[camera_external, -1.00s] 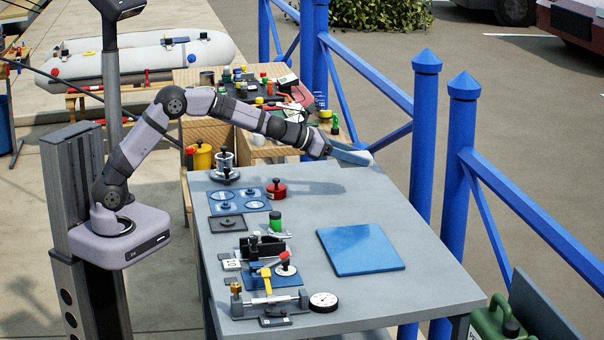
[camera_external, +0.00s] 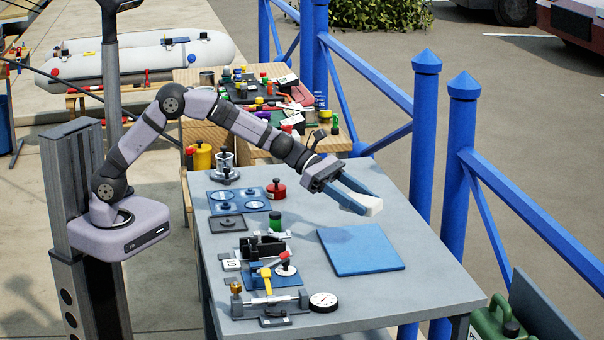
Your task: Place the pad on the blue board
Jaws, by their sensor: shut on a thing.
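The blue board (camera_external: 360,251) lies flat on the right half of the grey table, with nothing on it. My gripper (camera_external: 362,205) is above the table, behind the board's far edge and clear of the tabletop. Its long blue fingers are shut on a small white pad (camera_external: 375,206) at their tips. The fingers hide part of the pad.
The grey table's (camera_external: 420,285) left side holds a blue tray of round pieces (camera_external: 239,200), a red pot (camera_external: 276,189), a yellow-handled clamp fixture (camera_external: 267,280) and a dial gauge (camera_external: 323,301). Blue railing posts (camera_external: 459,190) stand along the right edge. Table around the board is clear.

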